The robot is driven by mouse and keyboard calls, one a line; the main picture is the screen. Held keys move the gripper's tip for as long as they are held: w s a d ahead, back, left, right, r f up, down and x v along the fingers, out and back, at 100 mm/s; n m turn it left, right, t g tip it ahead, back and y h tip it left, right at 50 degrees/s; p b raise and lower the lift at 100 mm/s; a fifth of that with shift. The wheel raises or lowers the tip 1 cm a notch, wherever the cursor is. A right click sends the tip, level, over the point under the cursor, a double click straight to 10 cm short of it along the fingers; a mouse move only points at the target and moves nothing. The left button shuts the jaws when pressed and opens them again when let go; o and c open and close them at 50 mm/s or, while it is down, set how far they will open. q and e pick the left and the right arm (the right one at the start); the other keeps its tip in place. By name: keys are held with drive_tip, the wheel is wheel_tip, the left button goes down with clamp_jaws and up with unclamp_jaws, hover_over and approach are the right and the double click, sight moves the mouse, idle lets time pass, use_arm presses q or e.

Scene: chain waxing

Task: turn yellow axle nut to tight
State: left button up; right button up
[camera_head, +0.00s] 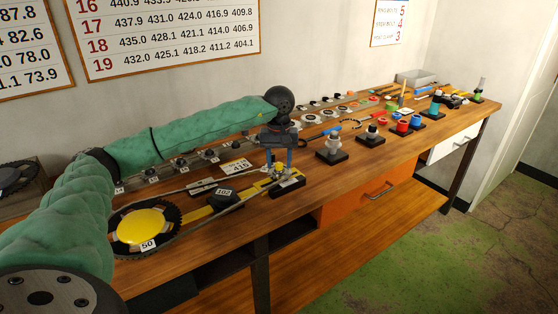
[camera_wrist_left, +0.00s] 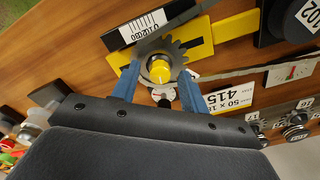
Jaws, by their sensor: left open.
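The yellow axle nut (camera_wrist_left: 160,71) sits at the centre of a small grey sprocket (camera_wrist_left: 176,52) in the left wrist view. In the head view the nut (camera_head: 279,168) is small and partly hidden by my fingers. My left gripper (camera_head: 279,164) points down over it, open. In the left wrist view its two blue fingers (camera_wrist_left: 157,80) stand on either side of the nut, with a gap showing on each side. My right gripper is not in view.
A chain runs from the small sprocket to a large chainring with a yellow centre (camera_head: 143,228). A black block marked 102 (camera_head: 223,195) stands between them. A white label marked 415 (camera_wrist_left: 232,96) lies close by. Several fittings on black bases (camera_head: 332,150) stand to the right.

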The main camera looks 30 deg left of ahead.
sight(279, 163)
use_arm(q)
wheel_tip(279, 163, up, 6)
drive_tip(key=shift+b, duration=0.85)
drive_tip(key=shift+r, duration=0.9)
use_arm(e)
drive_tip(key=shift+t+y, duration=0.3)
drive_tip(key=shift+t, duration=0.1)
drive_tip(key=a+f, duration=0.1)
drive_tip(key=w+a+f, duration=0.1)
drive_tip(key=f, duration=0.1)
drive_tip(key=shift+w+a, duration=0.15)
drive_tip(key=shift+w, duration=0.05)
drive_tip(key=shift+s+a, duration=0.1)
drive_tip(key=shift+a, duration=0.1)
